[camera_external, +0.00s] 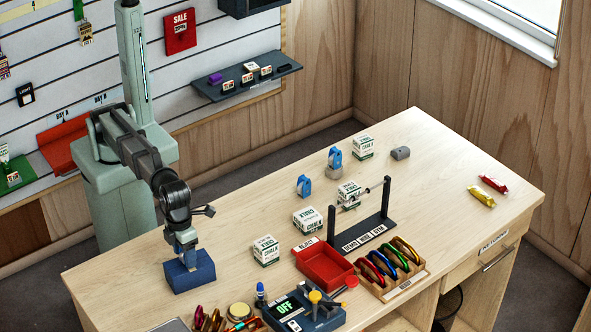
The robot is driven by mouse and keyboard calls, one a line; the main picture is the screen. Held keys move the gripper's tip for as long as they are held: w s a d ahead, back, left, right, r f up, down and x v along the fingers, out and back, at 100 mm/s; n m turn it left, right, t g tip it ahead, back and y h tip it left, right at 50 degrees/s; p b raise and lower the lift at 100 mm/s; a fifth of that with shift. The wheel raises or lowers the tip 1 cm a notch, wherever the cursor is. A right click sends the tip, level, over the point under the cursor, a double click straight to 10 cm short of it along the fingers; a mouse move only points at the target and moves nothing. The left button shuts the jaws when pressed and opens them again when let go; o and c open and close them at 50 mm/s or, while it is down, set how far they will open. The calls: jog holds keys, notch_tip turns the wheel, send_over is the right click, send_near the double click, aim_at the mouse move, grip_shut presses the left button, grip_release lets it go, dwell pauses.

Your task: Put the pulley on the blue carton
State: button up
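The blue carton (192,280) stands at the near left of the table. My gripper (187,254) points down right over its top, at or just above it. The fingertips are small here, and I cannot tell whether they are open or shut or hold anything. One blue pulley (304,186) stands upright on the table, well to the right of my gripper. A second blue pulley (335,158) stands behind it, with a grey round piece under or beside it.
Several white chalk boxes (308,222) stand across the table. A dark rack with a bar (360,228), a red tray (325,264), a wooden carabiner holder (393,268) and a scale (303,308) fill the front middle. The right side is mostly clear around two wrapped bars (494,184).

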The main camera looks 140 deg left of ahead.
jog(key=shift+o, duration=0.2)
notch_tip(320, 180, up, 12)
jog(key=shift+r, duration=0.2)
dwell(0.5)
dwell(0.3)
